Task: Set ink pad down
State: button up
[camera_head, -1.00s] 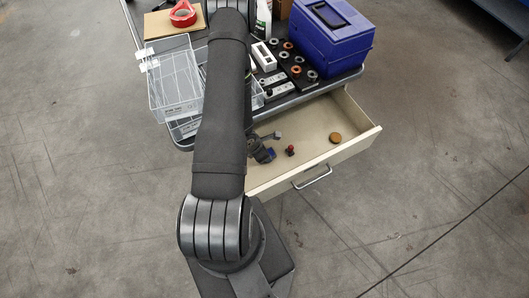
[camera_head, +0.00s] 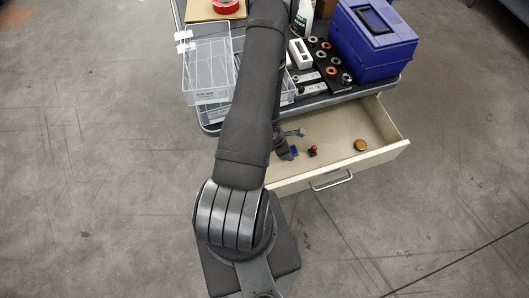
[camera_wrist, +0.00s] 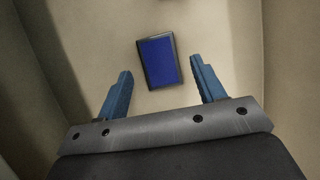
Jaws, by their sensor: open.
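The ink pad (camera_wrist: 160,61) is a flat dark blue rectangle with a black rim. In the wrist view it lies on the beige drawer floor, slightly tilted, between and just beyond my fingertips. My gripper (camera_wrist: 162,72) is open, with a blue finger on each side and visible gaps between fingers and pad. In the head view my gripper (camera_head: 287,150) is low inside the open drawer (camera_head: 343,136), partly hidden by my arm. A small dark blue patch beside it there looks like the ink pad (camera_head: 294,151).
A small red-topped object (camera_head: 313,150) stands right of my gripper in the drawer. A round brown disc (camera_head: 360,145) lies farther right. Drawer walls enclose the space. Above, the bench holds a blue box (camera_head: 375,45), clear organiser (camera_head: 208,68) and several rings.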

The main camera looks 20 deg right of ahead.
jog(key=shift+v, duration=0.85)
jog(key=a, duration=1.2)
jog(key=shift+d, duration=0.15)
jog(key=d, duration=1.1)
jog(key=shift+d+f, duration=0.1)
jog(key=shift+d, duration=0.15)
jog(key=shift+x, duration=1.6)
jog(key=shift+d, duration=0.1)
